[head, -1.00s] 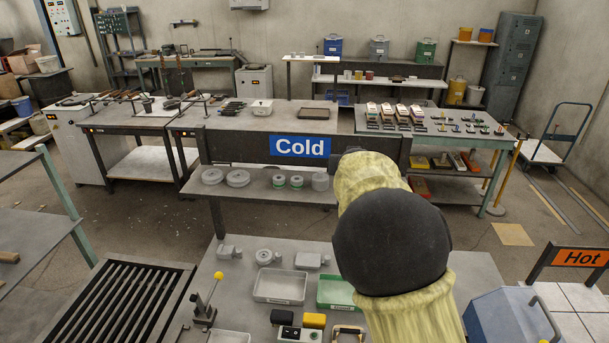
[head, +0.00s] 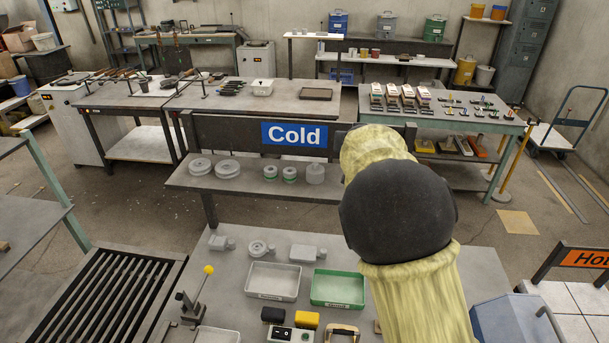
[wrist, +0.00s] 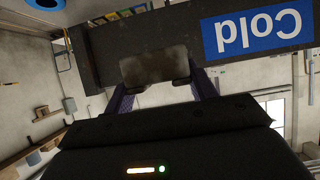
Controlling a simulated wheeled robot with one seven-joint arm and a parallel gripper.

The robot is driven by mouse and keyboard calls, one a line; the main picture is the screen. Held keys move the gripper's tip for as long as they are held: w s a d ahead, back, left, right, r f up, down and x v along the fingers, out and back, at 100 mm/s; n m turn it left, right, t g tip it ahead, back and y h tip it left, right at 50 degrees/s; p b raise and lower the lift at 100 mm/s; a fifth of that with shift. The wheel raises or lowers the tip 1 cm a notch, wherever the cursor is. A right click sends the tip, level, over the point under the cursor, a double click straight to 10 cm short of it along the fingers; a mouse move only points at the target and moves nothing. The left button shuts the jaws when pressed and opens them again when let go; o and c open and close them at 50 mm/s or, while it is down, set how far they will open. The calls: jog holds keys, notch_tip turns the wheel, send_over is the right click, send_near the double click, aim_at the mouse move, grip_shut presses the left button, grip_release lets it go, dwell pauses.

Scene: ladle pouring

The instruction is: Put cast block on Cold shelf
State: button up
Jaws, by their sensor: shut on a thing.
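The Cold shelf (head: 240,190) stands beyond the near table, with a dark back panel and a blue Cold sign (head: 294,134). Its panel and sign (wrist: 258,32) appear upside down in the wrist view. My gripper (wrist: 158,88) is shut on the cast block (wrist: 153,66), a dark brownish piece between the fingertips in front of the dark panel. Whether the block touches the shelf cannot be told. In the head view my yellow-sleeved arm hides the gripper, the block and the shelf's right part.
Several grey round castings (head: 228,170) and green-banded pieces (head: 290,175) occupy the shelf's left and middle. The near table holds a white tray (head: 273,281), a green tray (head: 338,288) and a lever (head: 198,295). A Hot sign (head: 585,258) stands at right.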

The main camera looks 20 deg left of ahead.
jog(key=f, duration=0.5)
jog(key=shift+w+f, duration=0.3)
jog(key=shift+s+d, duration=0.1)
jog(key=shift+s, duration=0.2)
jog(key=shift+w+f+p, duration=0.1)
jog(key=shift+f+p, duration=0.55)
jog(key=shift+f, duration=1.4)
jog(key=o, duration=1.1)
jog(key=shift+f, duration=0.15)
jog(key=shift+o, duration=0.2)
jog(key=b+v, duration=0.2)
jog(key=v, duration=1)
jog(key=shift+b, duration=0.35)
